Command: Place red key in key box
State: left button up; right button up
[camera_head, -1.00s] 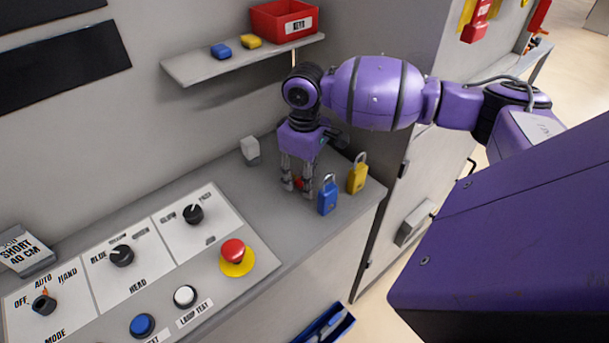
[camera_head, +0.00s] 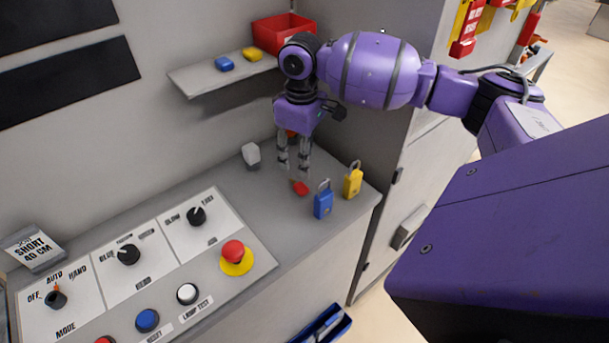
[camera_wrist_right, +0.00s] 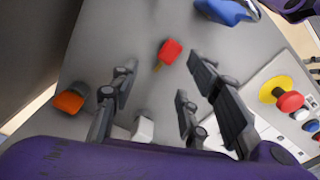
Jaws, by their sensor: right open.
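The red key (camera_head: 300,188) lies on the grey counter just left of the blue padlock. It also shows in the right wrist view (camera_wrist_right: 170,51), its red head forward and a brassy tip toward my fingers. My right gripper (camera_head: 293,172) is open and empty, pointing down just above the key, with its fingertips apart from it. Its spread fingers also show in the right wrist view (camera_wrist_right: 163,68). The red key box (camera_head: 277,32) stands on the wall shelf, partly hidden behind my right arm. My left gripper is out of view.
A blue key (camera_head: 225,63) and a yellow key (camera_head: 252,54) lie on the shelf (camera_head: 205,84). A blue padlock (camera_head: 323,202) and a yellow padlock (camera_head: 353,182) stand right of the key. A white block (camera_head: 251,155) and control panel (camera_head: 150,262) are left. An orange-red object (camera_wrist_right: 70,98) stands behind the gripper.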

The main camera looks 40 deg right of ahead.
aim_at(302, 185)
jog(key=f, duration=0.3)
jog(key=shift+s+a, duration=0.1)
jog(key=shift+s, duration=0.15)
jog(key=f, duration=0.4)
jog(key=shift+s+a+f, duration=0.2)
jog(key=shift+f, duration=0.2)
jog(key=shift+c, duration=0.9)
jog(key=c, duration=0.8)
